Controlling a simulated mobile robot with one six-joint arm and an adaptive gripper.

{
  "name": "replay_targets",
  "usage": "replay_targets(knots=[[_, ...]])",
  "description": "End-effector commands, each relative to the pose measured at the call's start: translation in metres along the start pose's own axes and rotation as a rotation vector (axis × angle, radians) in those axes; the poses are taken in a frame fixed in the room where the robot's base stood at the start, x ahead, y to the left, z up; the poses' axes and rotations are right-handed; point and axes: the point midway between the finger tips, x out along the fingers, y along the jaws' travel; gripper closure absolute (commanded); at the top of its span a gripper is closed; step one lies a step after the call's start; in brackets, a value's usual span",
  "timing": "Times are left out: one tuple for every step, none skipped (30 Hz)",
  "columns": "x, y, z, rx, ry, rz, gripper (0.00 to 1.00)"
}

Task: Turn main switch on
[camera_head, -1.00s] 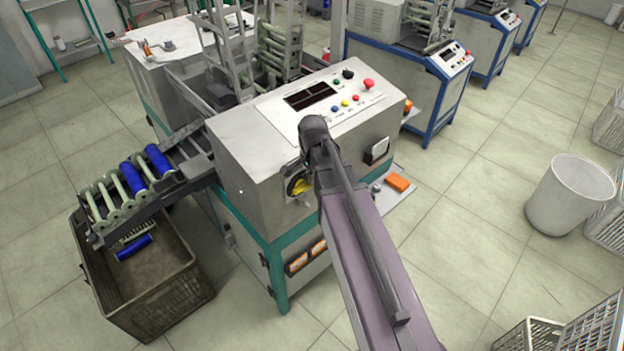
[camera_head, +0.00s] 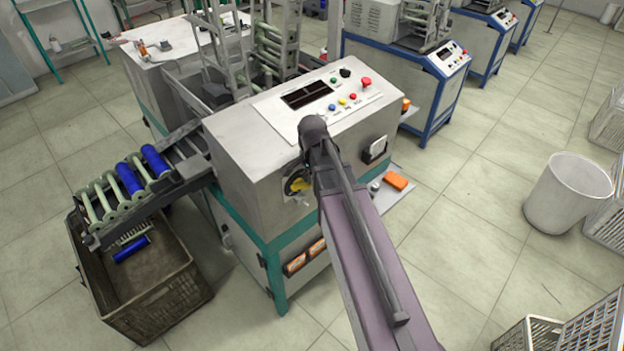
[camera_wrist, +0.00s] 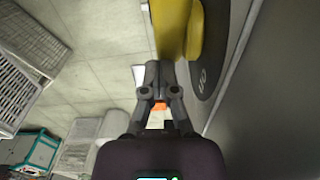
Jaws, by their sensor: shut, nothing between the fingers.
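The main switch is a yellow rotary knob (camera_head: 301,184) on a dark round plate, on the front side of the grey winding machine (camera_head: 245,165). In the wrist view the yellow knob (camera_wrist: 175,28) is large at the top, with its dark dial plate (camera_wrist: 211,45) to the right. My gripper (camera_wrist: 160,66) is shut and empty, its fingertips at the lower end of the knob. They look to be against it or very close; contact is hard to tell. In the head view my arm hides the gripper.
The machine's sloped top panel (camera_head: 318,97) carries a display and coloured buttons. A brown crate (camera_head: 160,310) stands at the lower left, under a rack with blue bobbins (camera_head: 129,180). A white bin (camera_head: 567,195) stands at right on open floor.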

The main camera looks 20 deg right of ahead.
Motion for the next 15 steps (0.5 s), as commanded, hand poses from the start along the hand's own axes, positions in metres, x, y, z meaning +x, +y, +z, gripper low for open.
replay_targets(knots=[[0.000,0.000,0.000,0.000,0.000,0.000,1.00],[0.000,0.000,0.000,0.000,0.000,0.000,1.00],[0.000,0.000,0.000,0.000,0.000,0.000,1.00],[0.000,0.000,0.000,0.000,0.000,0.000,1.00],[0.000,0.000,0.000,0.000,0.000,0.000,1.00],[-0.001,0.000,0.000,0.000,0.000,0.000,1.00],[-0.001,0.000,0.000,0.000,0.000,0.000,1.00],[-0.002,0.000,0.000,0.000,0.000,0.000,1.00],[-0.003,0.000,0.000,0.000,0.000,0.000,1.00],[-0.004,0.000,0.000,0.000,0.000,0.000,1.00],[-0.005,0.000,0.000,0.000,0.000,0.000,1.00],[-0.006,0.000,0.000,0.000,0.000,0.000,1.00],[-0.007,0.000,0.000,0.000,0.000,0.000,1.00],[-0.009,0.000,0.000,0.000,0.000,0.000,1.00],[-0.010,0.000,0.000,0.000,0.000,0.000,1.00]])
